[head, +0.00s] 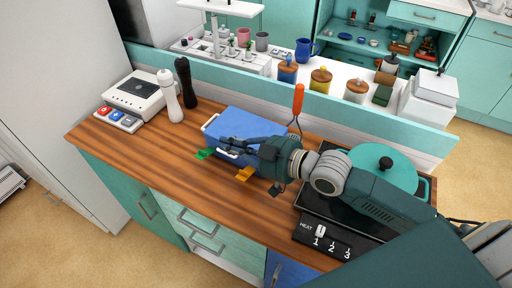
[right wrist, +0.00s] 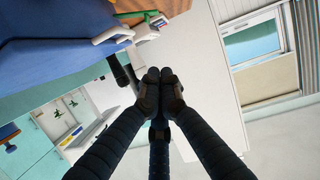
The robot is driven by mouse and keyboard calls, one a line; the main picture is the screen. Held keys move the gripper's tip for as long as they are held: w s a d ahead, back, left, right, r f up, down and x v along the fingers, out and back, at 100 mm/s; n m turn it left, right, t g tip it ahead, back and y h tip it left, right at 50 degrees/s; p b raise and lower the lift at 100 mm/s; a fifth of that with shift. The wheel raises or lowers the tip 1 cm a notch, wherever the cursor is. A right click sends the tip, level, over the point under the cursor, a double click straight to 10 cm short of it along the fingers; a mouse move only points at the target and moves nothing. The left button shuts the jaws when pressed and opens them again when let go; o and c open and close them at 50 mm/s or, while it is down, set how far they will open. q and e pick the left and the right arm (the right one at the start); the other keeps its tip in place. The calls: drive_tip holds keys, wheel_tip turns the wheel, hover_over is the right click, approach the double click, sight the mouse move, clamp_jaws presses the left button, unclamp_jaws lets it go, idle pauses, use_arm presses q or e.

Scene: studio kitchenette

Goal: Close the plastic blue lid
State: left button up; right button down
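A blue plastic lid (head: 248,122) shows on a low box on the wooden counter, left of the cooktop. It has white handle-like parts (head: 210,122) at its left side and front. A green tab (head: 205,154) and an orange tab (head: 244,174) stick out at the front. My right gripper (head: 222,144) reaches over the box front from the right and covers part of it. In the right wrist view its fingertips (right wrist: 163,77) are together with nothing seen between them, near the white handle (right wrist: 145,30) and blue surface (right wrist: 60,55). I cannot tell how far the lid is shut.
A teal pan lid (head: 385,170) rests on the black cooktop at right. An orange-handled utensil (head: 298,98) stands behind the box. Black and white mills (head: 170,98) and a white appliance (head: 135,95) stand at left. The front left counter (head: 150,150) is clear.

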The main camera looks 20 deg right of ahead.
drive_tip(key=v, duration=0.9)
drive_tip(key=shift+f+b, duration=0.25)
drive_tip(key=shift+b, duration=0.15)
drive_tip(key=shift+s, duration=0.1)
